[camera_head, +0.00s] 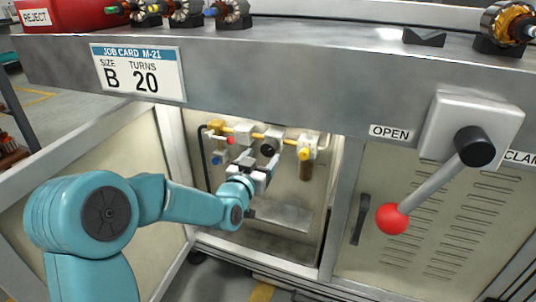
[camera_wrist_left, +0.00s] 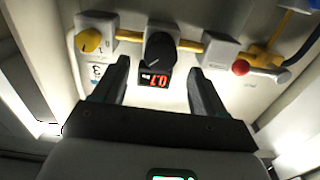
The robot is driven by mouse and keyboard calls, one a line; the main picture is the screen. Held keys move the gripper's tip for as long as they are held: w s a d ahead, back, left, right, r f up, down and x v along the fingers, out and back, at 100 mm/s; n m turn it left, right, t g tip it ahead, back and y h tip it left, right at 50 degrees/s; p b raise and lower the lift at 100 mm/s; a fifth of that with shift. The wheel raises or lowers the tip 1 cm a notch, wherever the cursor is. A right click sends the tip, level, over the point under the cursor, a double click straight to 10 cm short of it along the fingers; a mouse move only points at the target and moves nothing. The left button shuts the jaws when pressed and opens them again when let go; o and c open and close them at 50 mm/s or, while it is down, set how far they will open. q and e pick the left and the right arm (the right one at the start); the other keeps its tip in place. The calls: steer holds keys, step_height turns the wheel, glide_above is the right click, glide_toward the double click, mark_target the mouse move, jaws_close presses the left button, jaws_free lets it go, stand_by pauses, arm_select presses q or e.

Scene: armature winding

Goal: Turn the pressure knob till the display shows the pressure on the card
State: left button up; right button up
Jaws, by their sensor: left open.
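The black pressure knob (camera_head: 269,148) sits on a white block of the air line inside the open cabinet bay. It shows in the wrist view (camera_wrist_left: 160,50) just beyond my fingertips. A small display (camera_wrist_left: 153,80) with red digits sits beside the knob; the digits appear upside down, perhaps 0.7. My left gripper (camera_head: 262,170) is open, its fingers (camera_wrist_left: 159,78) apart, empty, short of the knob. The job card (camera_head: 138,71) on the beam reads M-21, size B, turns 20; I see no pressure on it. My right gripper is not in view.
A red-balled lever (camera_head: 392,219) stands out at right. The beam (camera_head: 290,70) overhangs the bay, and frame posts (camera_head: 343,210) bound it.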

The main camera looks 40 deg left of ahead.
mark_target(267, 150)
arm_select(q)
steer(key=shift+b+x, duration=0.35)
steer(key=shift+x, duration=2.05)
steer(key=shift+s, duration=0.1)
steer(key=c, duration=1.1)
steer(key=shift+o, duration=0.2)
steer(key=shift+m, duration=0.3)
